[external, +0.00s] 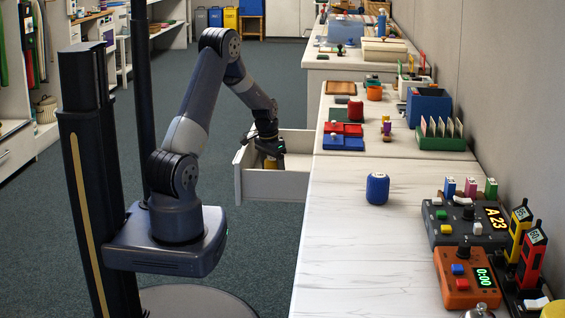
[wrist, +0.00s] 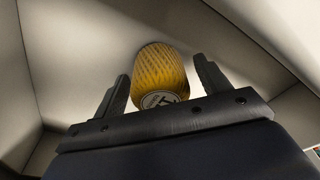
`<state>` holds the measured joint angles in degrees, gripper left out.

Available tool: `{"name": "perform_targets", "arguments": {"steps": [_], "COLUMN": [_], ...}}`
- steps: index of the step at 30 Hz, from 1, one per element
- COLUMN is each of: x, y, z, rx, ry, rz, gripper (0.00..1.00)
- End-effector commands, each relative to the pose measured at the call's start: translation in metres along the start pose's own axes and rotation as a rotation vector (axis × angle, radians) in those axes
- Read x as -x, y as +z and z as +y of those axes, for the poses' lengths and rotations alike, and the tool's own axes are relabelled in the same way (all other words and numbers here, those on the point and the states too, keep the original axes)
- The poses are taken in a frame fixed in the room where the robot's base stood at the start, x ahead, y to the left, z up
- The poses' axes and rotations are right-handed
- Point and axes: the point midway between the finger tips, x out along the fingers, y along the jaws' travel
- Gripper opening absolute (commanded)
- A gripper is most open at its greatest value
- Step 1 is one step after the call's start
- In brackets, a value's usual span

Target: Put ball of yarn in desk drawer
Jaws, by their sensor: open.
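The ball of yarn (wrist: 160,75) is yellow with a pale labelled end. In the wrist view it stands between the two fingers of my gripper (wrist: 158,85), with a gap visible on each side. My gripper is open. In the external view my gripper (external: 270,156) reaches down into the open desk drawer (external: 275,186), and a bit of the yellow yarn (external: 270,164) shows under it. The drawer is pale and pulled out from the left side of the desk. The drawer's inner walls (wrist: 75,60) surround the yarn in the wrist view. The drawer's front wall hides the yarn's lower part.
The white desk top (external: 340,230) lies right of the drawer. A blue spool-like thing (external: 377,188) stands on it. Orange and grey devices (external: 466,277) stand at the front right. Carpeted floor is clear left of the drawer.

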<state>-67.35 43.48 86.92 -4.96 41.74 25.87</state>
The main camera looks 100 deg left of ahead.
Motion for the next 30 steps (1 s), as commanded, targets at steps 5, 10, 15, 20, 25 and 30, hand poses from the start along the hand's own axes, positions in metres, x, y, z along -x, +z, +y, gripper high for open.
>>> {"name": "perform_targets", "arguments": {"steps": [5, 10, 15, 20, 25, 30], "x": [0.005, 0.033, 0.071, 0.101, 0.119, 0.124], "y": [-0.001, -0.002, -0.002, -0.001, -0.001, 0.0], "z": [0.0, 0.0, 0.0, 0.0, 0.0, 0.0], "rx": [0.0, 0.0, 0.0, 0.0, 0.0, 0.0], "ry": [0.0, -0.002, -0.002, -0.001, -0.001, 0.0], "rz": [0.0, 0.004, 0.004, 0.003, 0.001, 0.0], "gripper": [0.72, 0.72, 0.72, 0.72, 0.72, 0.72]}}
